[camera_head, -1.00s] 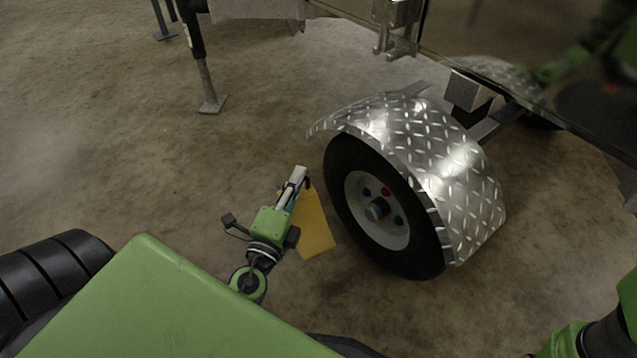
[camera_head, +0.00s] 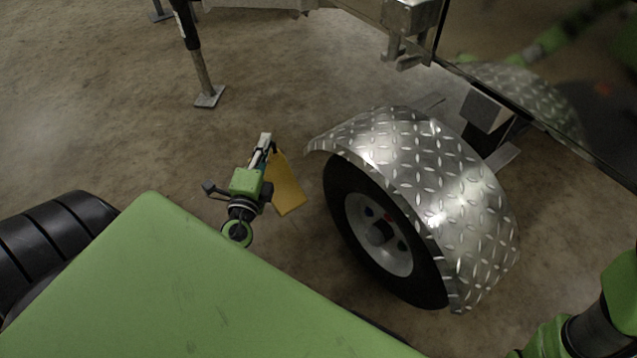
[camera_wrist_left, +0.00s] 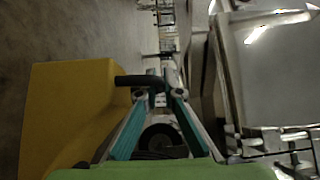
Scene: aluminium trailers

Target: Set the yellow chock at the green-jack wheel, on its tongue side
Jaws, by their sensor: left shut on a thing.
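The yellow chock (camera_head: 288,187) is held by my left gripper (camera_head: 266,141), which is shut on it by its dark handle. The chock hangs to the right of the gripper, left of the trailer wheel (camera_head: 378,232) and apart from it. In the left wrist view the chock (camera_wrist_left: 66,120) fills the left side, and the dark handle lies between the left gripper's fingertips (camera_wrist_left: 158,84). The wheel has a black tyre, a grey rim and dark lug spots. No green jack is clear to me. My right gripper is not seen; part of my right arm shows at lower right.
A diamond-plate fender (camera_head: 430,180) arches over the wheel. A jack leg with a foot plate (camera_head: 209,97) stands at upper left. The trailer's dark glossy side fills the upper right. Bare concrete floor (camera_head: 120,140) lies open at left and between the jack leg and wheel.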

